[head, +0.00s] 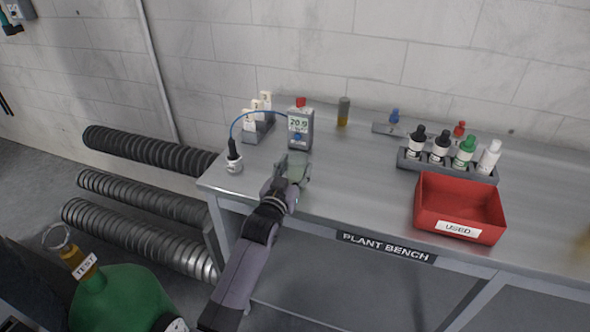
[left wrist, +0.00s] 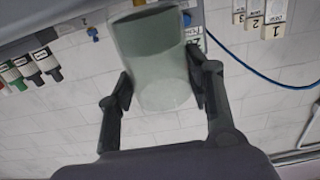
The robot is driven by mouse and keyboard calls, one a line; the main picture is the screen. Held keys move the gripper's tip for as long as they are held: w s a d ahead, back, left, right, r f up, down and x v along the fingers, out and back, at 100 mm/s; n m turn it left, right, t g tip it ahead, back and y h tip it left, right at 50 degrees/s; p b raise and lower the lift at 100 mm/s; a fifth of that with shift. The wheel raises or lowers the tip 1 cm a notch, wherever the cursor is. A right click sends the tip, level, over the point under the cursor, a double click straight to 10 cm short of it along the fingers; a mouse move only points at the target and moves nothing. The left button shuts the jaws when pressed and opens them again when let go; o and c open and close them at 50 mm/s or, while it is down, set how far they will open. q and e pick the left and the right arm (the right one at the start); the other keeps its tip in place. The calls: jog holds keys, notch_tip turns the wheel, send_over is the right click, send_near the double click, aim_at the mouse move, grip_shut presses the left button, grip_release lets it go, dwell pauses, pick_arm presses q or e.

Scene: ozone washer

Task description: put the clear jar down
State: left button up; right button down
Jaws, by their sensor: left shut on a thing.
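The clear jar (head: 297,167) looks grey-green and is in my left gripper (head: 288,172), over the left end of the plant bench (head: 350,190). In the left wrist view the jar (left wrist: 160,75) sits between the two dark fingers (left wrist: 162,92), which press on its sides. The jar looks roughly upright in the head view. I cannot tell whether its base touches the bench top. Part of the jar is hidden by the gripper. My right gripper is not in view.
A grey meter (head: 300,128) with a red cap stands just behind the jar. A wired probe pot (head: 234,162) is to the left. A bottle rack (head: 447,165) and red USED bin (head: 460,208) are to the right. Bench between jar and bin is clear.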

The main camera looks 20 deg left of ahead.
pick_arm(q)
jog(key=shift+f, duration=0.25)
jog(key=shift+f, duration=0.15)
jog(key=o, duration=1.2)
jog(key=shift+o, duration=0.2)
